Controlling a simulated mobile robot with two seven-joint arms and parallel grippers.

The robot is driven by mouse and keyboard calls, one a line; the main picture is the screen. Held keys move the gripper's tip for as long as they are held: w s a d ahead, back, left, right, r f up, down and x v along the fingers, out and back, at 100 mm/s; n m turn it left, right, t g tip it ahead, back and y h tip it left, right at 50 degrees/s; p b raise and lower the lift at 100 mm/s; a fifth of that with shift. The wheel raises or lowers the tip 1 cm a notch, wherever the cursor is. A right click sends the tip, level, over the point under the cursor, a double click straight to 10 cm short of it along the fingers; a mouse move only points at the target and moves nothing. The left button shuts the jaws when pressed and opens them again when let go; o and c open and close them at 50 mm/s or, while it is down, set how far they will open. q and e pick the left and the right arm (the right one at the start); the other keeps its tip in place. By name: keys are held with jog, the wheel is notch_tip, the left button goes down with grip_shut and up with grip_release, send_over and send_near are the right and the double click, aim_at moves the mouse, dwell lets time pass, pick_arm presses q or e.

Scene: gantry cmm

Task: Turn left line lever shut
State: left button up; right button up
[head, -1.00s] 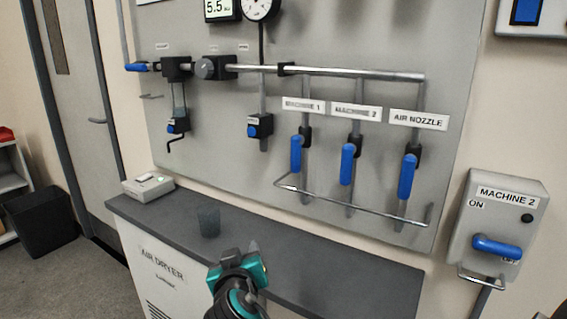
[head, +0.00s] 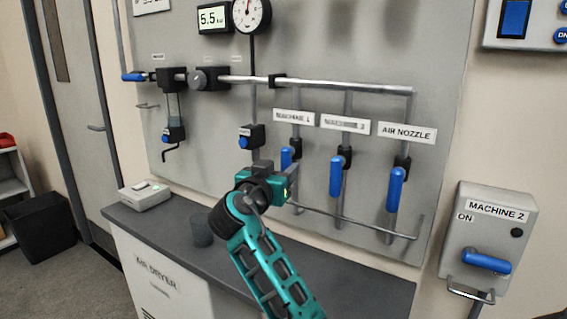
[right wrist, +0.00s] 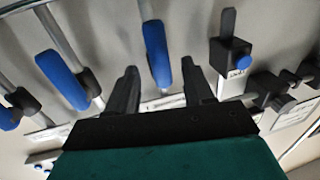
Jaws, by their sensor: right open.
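The left line lever (head: 287,157) is the blue handle under the MACHINE 1 label, leftmost of three on the wall panel. It hangs down along its pipe. My right gripper (head: 263,168) is in front of it and hides its lower part in the head view. In the right wrist view the blue lever (right wrist: 157,55) shows between and beyond the two dark fingers of my open right gripper (right wrist: 160,72). The jaws look empty, and I see no contact. My left gripper is not in view.
The MACHINE 2 lever (head: 337,177) and AIR NOZZLE lever (head: 396,189) hang down to the right. A metal rail (head: 350,220) runs below the levers. A cup (head: 201,230) and a white box (head: 145,195) stand on the grey dryer top (head: 260,265).

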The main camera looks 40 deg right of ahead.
aim_at(287, 165)
jog(key=shift+x, duration=1.5)
jog(key=shift+c, duration=0.2)
grip_shut()
